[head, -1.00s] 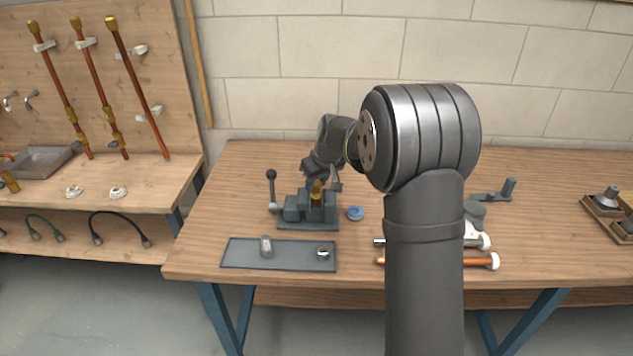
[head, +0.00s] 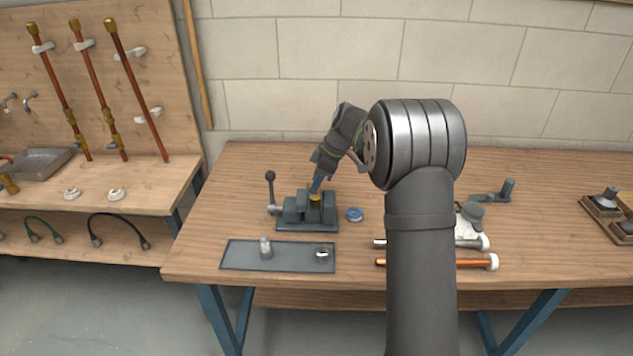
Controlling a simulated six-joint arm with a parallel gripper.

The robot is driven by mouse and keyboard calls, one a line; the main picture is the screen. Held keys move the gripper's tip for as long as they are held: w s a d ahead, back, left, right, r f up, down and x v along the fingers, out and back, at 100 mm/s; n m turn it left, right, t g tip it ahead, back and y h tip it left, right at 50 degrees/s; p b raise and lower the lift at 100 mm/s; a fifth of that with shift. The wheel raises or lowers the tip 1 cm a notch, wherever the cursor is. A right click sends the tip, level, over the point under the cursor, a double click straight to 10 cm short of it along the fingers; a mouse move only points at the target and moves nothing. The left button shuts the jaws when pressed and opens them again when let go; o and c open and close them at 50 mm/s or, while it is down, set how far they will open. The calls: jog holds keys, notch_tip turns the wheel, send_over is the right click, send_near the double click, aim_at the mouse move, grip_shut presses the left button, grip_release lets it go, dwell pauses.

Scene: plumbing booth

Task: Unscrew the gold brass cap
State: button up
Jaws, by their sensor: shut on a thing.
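The gold brass cap (head: 316,199) sits in the grey bench vise (head: 291,209) on the wooden table. Only a small part of it shows, between the vise jaws. My gripper (head: 316,186) reaches down from the upper right, tilted. Its blue-grey fingers are shut on the cap at its top. The fingers hide part of the cap, so I cannot see its thread or how far it is turned.
A blue ring (head: 355,214) lies just right of the vise. The vise handle (head: 270,185) stands at its left. In front is a grey tray (head: 290,263) with two silver parts. Pipes (head: 440,262) lie to the right, partly behind my arm.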

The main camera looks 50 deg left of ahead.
jog(key=shift+n+g, duration=0.3)
jog(key=shift+n, duration=0.5)
jog(key=o, duration=1.1)
jog(key=shift+o, duration=0.3)
jog(key=o, duration=0.7)
jog(key=shift+r, duration=0.1)
jog(key=shift+r, duration=2.45)
jog(key=shift+c, duration=0.2)
